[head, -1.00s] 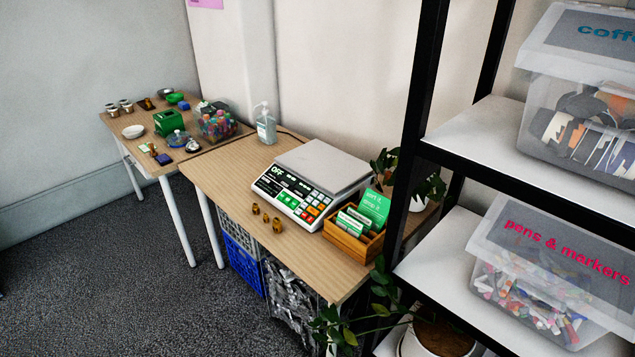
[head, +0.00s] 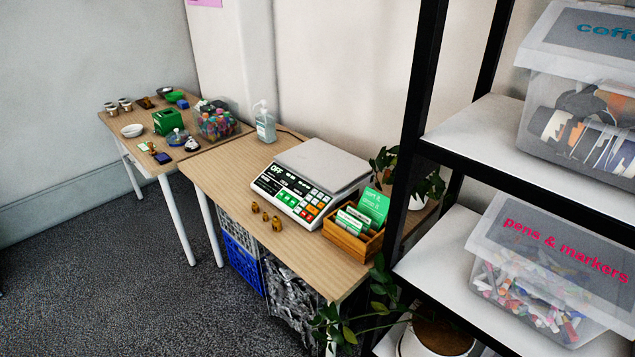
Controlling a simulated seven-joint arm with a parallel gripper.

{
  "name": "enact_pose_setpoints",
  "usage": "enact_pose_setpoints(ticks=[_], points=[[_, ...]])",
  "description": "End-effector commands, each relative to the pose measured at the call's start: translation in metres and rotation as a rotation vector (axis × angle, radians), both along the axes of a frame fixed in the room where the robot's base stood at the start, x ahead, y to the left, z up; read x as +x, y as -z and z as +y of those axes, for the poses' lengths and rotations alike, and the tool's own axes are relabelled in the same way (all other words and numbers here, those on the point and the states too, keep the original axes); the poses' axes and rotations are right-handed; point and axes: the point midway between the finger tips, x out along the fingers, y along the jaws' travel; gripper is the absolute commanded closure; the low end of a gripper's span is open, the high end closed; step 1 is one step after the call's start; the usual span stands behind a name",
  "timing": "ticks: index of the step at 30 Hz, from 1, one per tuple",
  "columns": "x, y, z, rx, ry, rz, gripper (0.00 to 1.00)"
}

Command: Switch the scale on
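The scale (head: 322,165) stands on the near wooden table. It has a flat grey weighing plate on top and a sloped front panel (head: 290,193) facing the front left. The panel has a dark display area with "OFF" in white letters at its left end, and green, white and orange keys on its right part. The plate looks empty. My gripper is not in view.
Several small brass weights (head: 266,217) stand in front of the scale. A wooden card box (head: 352,242) sits close at its right, and a sanitizer bottle (head: 264,124) behind left. A black shelf post (head: 416,130) rises at right. The table's left part is clear.

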Motion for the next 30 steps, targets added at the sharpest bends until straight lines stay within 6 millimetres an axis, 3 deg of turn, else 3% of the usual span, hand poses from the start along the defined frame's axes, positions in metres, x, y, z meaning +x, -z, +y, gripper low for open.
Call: enact_pose_setpoints(ticks=[8, 30], points=[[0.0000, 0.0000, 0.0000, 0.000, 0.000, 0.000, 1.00], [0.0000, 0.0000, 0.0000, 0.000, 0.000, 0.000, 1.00]])
